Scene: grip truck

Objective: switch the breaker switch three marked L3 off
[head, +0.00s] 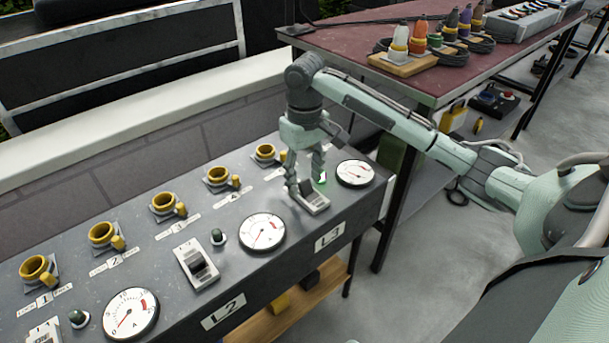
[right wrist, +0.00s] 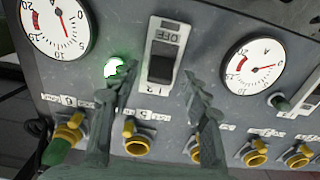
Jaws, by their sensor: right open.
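The L3 breaker (head: 315,202) is a light plate with a black rocker on the grey panel, above the L3 label (head: 329,237). It also shows in the right wrist view (right wrist: 164,52), with OFF printed near the plate's top edge there. A green lamp (right wrist: 115,68) beside it glows. My right gripper (head: 305,184) is over this breaker, fingers pointing down at the panel. In the right wrist view my right gripper (right wrist: 162,88) is open and empty, with one finger on each side of the rocker's lower end. Contact cannot be told. My left gripper is not in view.
The L2 breaker (head: 197,264) and round meters (head: 262,232) share the panel. Yellow-rimmed sockets (head: 168,205) line its back edge. A dark red table (head: 350,45) with cables and plugs stands behind at the right. Grey floor (head: 400,300) is clear in front.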

